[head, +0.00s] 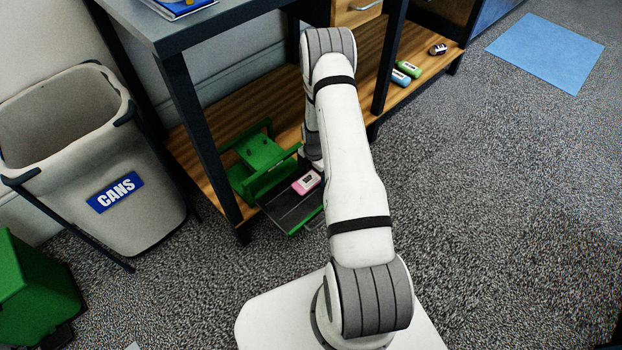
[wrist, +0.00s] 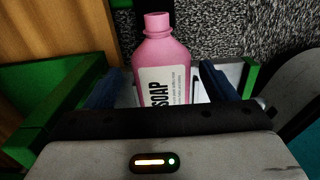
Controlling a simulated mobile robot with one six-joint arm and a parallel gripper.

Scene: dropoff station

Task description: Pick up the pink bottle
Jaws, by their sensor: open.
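The pink bottle (head: 306,183) lies label up on the dark tray (head: 290,212) of a green holder at the low shelf's edge. In the wrist view the pink bottle (wrist: 168,55) shows its neck pointing up the picture and a white SOAP label. My gripper (wrist: 162,82) is open, with one blue finger on either side of the bottle. I cannot tell if the fingers touch it. The bottle's lower end is hidden behind the gripper body. In the head view my arm hides the gripper.
The green holder (head: 258,152) has upright parts close to the bottle. Table legs (head: 197,130) stand nearby. A grey CANS bin (head: 75,170) is at left, with a green bin (head: 30,290) in front. Small items (head: 405,70) lie farther along the wooden shelf.

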